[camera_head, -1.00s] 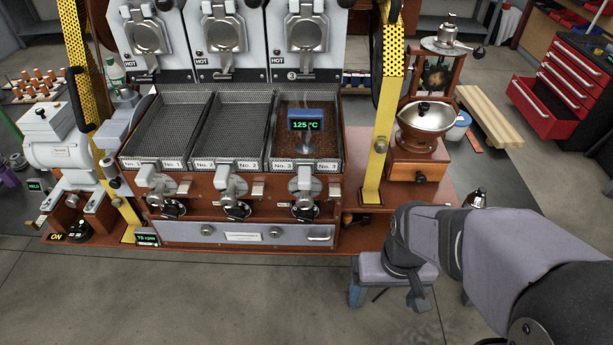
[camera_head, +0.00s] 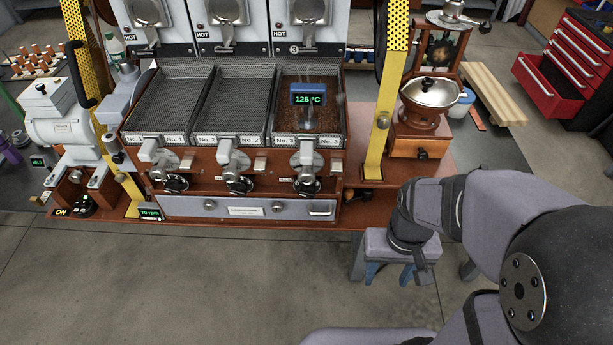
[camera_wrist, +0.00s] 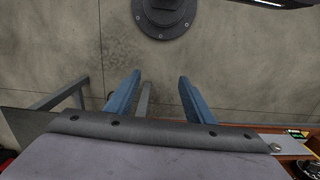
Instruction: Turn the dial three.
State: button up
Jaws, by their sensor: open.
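Dial three (camera_head: 306,186) is a round black knob on the wooden front of the roaster, below the tray labelled No. 3 (camera_head: 341,118) and its metal spout. Similar black dials sit below tray No. 2 (camera_head: 239,186) and tray No. 1 (camera_head: 176,184). My gripper (camera_head: 390,273) is low in front of the bench, to the right of and below dial three, clear of it. Its two blue fingers point down and stand apart with nothing between them. The wrist view shows the open gripper (camera_wrist: 157,92) over bare floor.
A grey drawer (camera_head: 245,208) runs under the dials. A yellow perforated post (camera_head: 383,120) and a wooden grinder (camera_head: 421,147) stand right of the trays. A display reading 125 °C (camera_head: 308,95) stands at tray No. 3. The floor (camera_head: 200,285) in front is clear.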

jog(key=s+d+f+m+g+p, duration=0.1)
jog(key=s+d+f+g+p, duration=0.15)
jog(key=s+f+g, duration=0.55)
jog(key=n+t+y, duration=1.2)
jog(key=n+t, duration=0.9)
jog(key=n, duration=0.8)
send_near(311, 180)
jog(key=x, duration=0.4)
jog(key=shift+w+a+f, duration=0.1)
jog(key=shift+a+f, duration=0.05)
jog(key=shift+f, duration=0.1)
jog(key=shift+r, duration=0.2)
jog(key=shift+n, duration=0.6)
jog(key=shift+w, duration=0.1)
